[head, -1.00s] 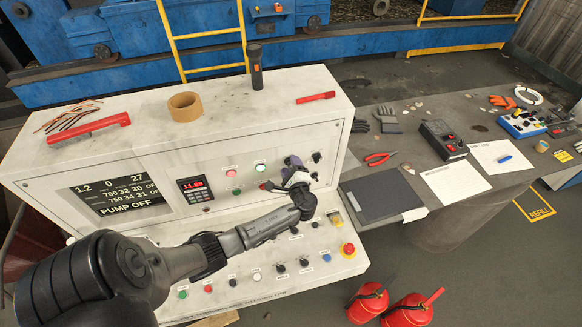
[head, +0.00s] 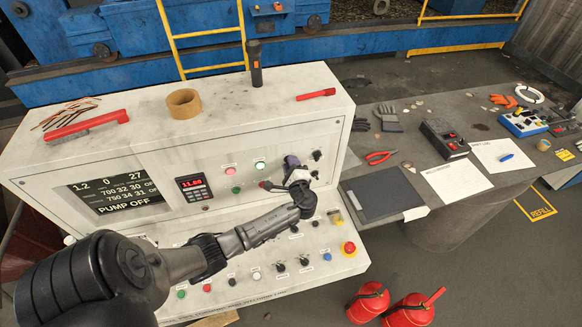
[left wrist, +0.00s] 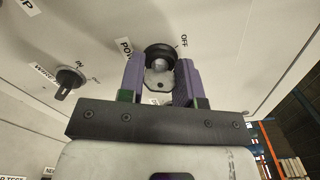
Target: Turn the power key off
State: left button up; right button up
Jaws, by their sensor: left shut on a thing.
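The power key (left wrist: 158,77) is a grey key in a round black switch on the white panel, between the fingers in the left wrist view. Lettering reading OFF stands to its upper right, and a partly covered label starting with "PO" to its left. My left gripper (left wrist: 159,82) has one purple finger on each side of the key and is shut on it. In the head view my left gripper (head: 292,168) is against the right part of the console's upright panel and hides the key. My right gripper is not in view.
The white console (head: 240,110) carries a tape roll (head: 184,103), a flashlight (head: 256,65) and a red brush (head: 87,127) on top. A black knob (left wrist: 68,82) is left of the key. A red emergency button (head: 349,248) sits on the lower panel.

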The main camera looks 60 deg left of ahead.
pick_arm(q)
jog(key=n+b, duration=0.5)
jog(key=b, duration=0.2)
jog(key=n+b, duration=0.3)
jog(key=shift+f+n+b, duration=0.3)
jog(key=shift+b, duration=0.05)
jog(key=shift+r+n+b, duration=0.15)
jog(key=shift+n+b, duration=0.55)
jog(key=shift+b, duration=0.25)
jog(key=shift+r+n+b, duration=0.1)
jog(key=shift+n+b, duration=0.4)
jog(key=o, duration=0.9)
jog(key=shift+d, duration=0.1)
